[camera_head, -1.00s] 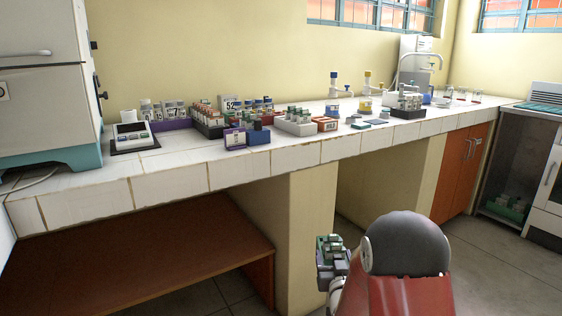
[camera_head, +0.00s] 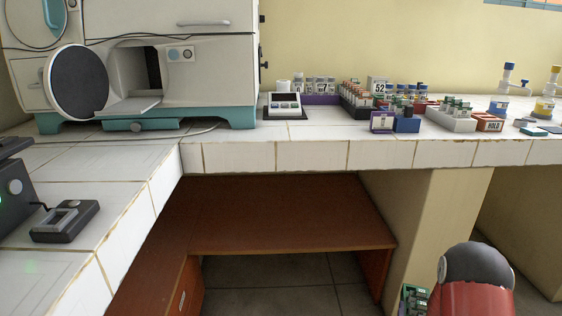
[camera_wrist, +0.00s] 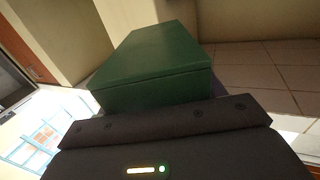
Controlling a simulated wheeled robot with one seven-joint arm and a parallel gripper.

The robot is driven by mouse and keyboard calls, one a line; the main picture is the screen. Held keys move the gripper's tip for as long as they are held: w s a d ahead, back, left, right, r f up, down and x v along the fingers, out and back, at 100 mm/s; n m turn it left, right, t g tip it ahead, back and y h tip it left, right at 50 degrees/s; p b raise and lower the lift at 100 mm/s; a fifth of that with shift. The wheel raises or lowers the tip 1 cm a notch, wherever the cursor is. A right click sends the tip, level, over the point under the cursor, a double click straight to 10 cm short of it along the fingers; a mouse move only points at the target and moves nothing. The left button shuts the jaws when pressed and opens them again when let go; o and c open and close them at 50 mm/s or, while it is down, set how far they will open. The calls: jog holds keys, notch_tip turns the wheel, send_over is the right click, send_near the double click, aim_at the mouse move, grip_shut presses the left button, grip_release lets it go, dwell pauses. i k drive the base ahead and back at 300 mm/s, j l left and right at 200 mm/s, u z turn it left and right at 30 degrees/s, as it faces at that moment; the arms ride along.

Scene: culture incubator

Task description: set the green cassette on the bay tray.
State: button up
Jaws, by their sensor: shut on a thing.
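The green cassette (camera_wrist: 155,65) fills the middle of the wrist view, a plain green box held against the dark body of my gripper (camera_wrist: 165,122). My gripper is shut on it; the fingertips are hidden. In the head view, part of a green and white load (camera_head: 413,299) shows at the bottom edge beside my arm, below bench height. The incubator (camera_head: 195,75) stands on the bench at left with its round door (camera_head: 78,82) swung open. A pale bay tray (camera_head: 135,106) sticks out from its dark opening and looks empty.
A small display device (camera_head: 285,105), several vial racks (camera_head: 453,116) and a red box (camera_head: 488,122) line the bench to the right. A dark device (camera_head: 65,221) sits on the near left bench. A brown shelf (camera_head: 290,215) lies under the bench.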

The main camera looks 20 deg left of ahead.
aim_at(135, 103)
jog(key=i+l+u, duration=0.1)
jog(key=u, duration=0.35)
jog(key=i+l+u, duration=0.15)
jog(key=u, duration=0.3)
jog(key=l+u, duration=0.25)
jog(key=u, duration=0.15)
jog(key=i+l+u, duration=0.1)
jog(key=u, duration=0.35)
jog(key=l, duration=0.1)
